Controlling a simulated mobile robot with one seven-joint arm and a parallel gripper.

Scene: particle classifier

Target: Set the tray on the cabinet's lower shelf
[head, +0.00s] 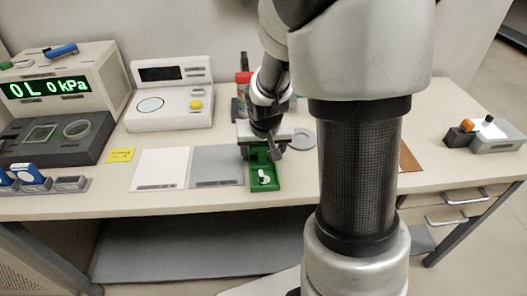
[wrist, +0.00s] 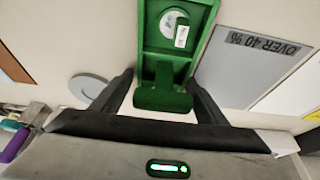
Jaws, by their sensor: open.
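A green tray (head: 274,183) lies on the table near its front edge. In the wrist view the tray (wrist: 148,28) holds a round pale dish (wrist: 170,20) with a small white label. A green block-shaped handle (wrist: 162,98) is at the tray's near end. My gripper (wrist: 160,82) is open, with one finger on each side of the handle and visible gaps between. In the head view my gripper (head: 264,143) is over the tray's back end, partly hiding it. I cannot identify the cabinet's lower shelf with certainty; a flat grey surface (head: 170,252) shows under the table.
A grey mat (head: 216,167), labelled "OVER 40 %" in the wrist view, and a white mat (head: 160,170) lie left of the tray. Drawers (head: 445,215) are at right.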

